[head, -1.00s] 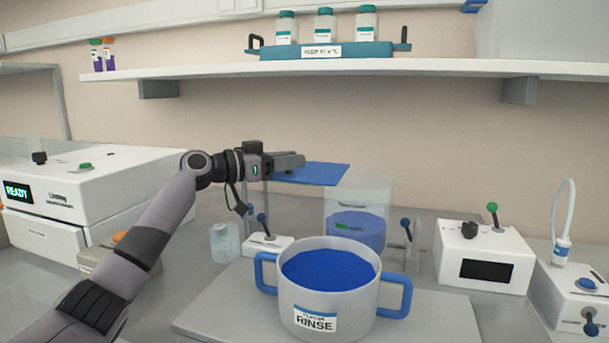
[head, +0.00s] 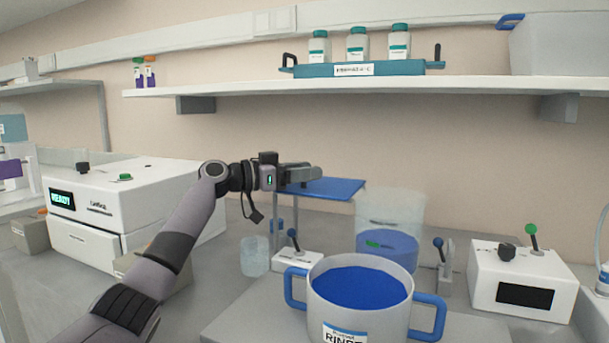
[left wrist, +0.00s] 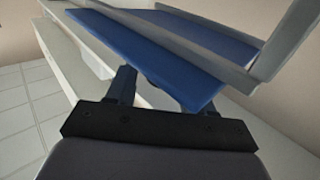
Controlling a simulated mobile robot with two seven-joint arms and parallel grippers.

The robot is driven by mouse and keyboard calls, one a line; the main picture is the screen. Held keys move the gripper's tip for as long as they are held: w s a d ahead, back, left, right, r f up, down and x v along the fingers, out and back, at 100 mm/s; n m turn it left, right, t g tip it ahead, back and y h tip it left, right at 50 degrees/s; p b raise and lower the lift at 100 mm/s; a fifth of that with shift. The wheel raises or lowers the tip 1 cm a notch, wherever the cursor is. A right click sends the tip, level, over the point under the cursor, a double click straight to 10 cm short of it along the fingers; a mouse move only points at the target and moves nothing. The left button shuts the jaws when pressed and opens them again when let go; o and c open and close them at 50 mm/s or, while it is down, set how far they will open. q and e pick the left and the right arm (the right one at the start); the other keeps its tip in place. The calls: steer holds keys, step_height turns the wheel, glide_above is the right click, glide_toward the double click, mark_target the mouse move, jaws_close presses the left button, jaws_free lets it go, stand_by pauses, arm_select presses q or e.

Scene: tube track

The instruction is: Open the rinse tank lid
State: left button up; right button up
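The pot marked RINSE (head: 338,318) stands at front centre in the head view, pale grey with blue side handles. A flat blue surface (head: 358,287) lies inside its rim; I cannot tell whether it is liquid or a lid. A flat blue panel (head: 335,188) on thin posts is behind it to the left. My left gripper (head: 303,178) is at this panel, overlapping its left part in the head view. In the left wrist view its fingers (left wrist: 160,95) are apart, with a blue panel (left wrist: 165,60) beyond them; contact is unclear. My right gripper is not in view.
A clear cylinder (head: 390,212) with blue contents stands behind the pot. A small white box with a lever (head: 296,261) is left of the pot. A white box with a green-topped lever (head: 521,280) is at right, a READY machine (head: 130,205) at left. A shelf (head: 350,86) runs above.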

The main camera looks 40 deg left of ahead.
arm_select(q)
steer(key=shift+f, duration=0.15)
step_height(320, 180, up, 20)
steer(key=p, duration=0.5)
steer(key=shift+s, duration=0.1)
stand_by(0.6)
